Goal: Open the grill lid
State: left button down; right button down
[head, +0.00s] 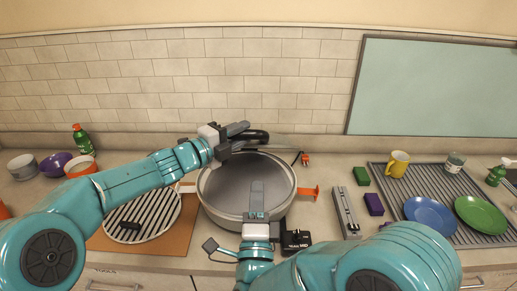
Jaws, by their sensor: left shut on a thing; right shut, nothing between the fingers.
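A round grey vessel (218,188), which I take to be the grill, stands at the middle of the counter with an orange side handle (308,192). A dark rounded handle (259,137) shows at its back edge. My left gripper (240,133) is shut on this dark handle, from the left. I cannot tell clearly how far the lid is raised, as its edges blend with the vessel. My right gripper (257,192) is shut and empty, in front of and over the vessel's middle, hiding part of it. Whether it touches the surface is unclear.
Bowls and a green bottle (82,140) stand far left. A grey rail-like object (344,212), purple block (374,204), drying rack and plates (430,214) fill the right.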

aim_at(259, 138)
jog(key=x, duration=1.1)
jog(key=shift+w+r, duration=0.1)
jog(key=shift+w, duration=0.25)
pick_arm(q)
jog(key=c, duration=0.9)
grip_release()
pick_arm(e)
jog(key=shift+r, duration=0.1)
